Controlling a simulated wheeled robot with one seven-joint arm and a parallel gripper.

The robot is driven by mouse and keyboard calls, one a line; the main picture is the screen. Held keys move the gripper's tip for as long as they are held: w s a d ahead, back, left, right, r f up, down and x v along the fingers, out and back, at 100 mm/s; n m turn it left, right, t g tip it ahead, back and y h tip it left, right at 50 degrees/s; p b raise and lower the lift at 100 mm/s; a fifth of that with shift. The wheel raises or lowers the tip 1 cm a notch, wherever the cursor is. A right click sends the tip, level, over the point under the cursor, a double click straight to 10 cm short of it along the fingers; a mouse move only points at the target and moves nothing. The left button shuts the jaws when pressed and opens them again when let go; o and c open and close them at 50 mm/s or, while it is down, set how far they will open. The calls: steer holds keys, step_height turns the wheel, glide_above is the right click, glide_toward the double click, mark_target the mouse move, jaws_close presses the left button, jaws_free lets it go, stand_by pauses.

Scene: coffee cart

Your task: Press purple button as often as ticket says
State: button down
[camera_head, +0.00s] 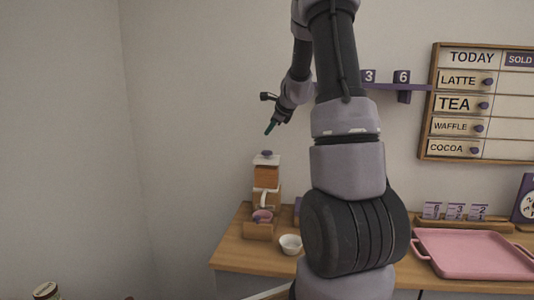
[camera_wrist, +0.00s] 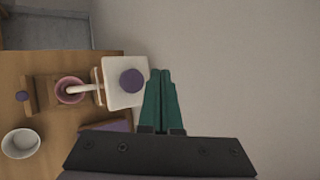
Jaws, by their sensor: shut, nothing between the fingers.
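The dispenser (camera_head: 266,176) stands at the left end of the wooden counter, with a round purple button (camera_head: 267,153) on its white top. In the wrist view the purple button (camera_wrist: 132,80) is just left of my fingertips. My gripper (camera_head: 270,128) is shut and empty, with green fingers pointing down, above the dispenser and apart from the button. It also shows in the wrist view (camera_wrist: 161,74). A pink cup (camera_wrist: 70,90) stands under the spout. Small cards with numbers (camera_head: 455,211) stand in a wooden rail; I cannot tell which is the ticket.
A white bowl (camera_head: 290,244) stands in front of the dispenser. A pink tray (camera_head: 475,253) lies at the right. A menu board (camera_head: 480,153) and a purple shelf (camera_head: 420,88) with number blocks are on the wall. My arm hides the counter's middle.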

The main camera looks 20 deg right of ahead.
mark_target(269, 152)
stand_by(0.3)
step_height(269, 152, up, 4)
steer(key=shift+f, duration=0.1)
stand_by(0.4)
steer(key=shift+f, duration=4.4)
steer(key=shift+f, duration=0.15)
steer(key=shift+f, duration=0.25)
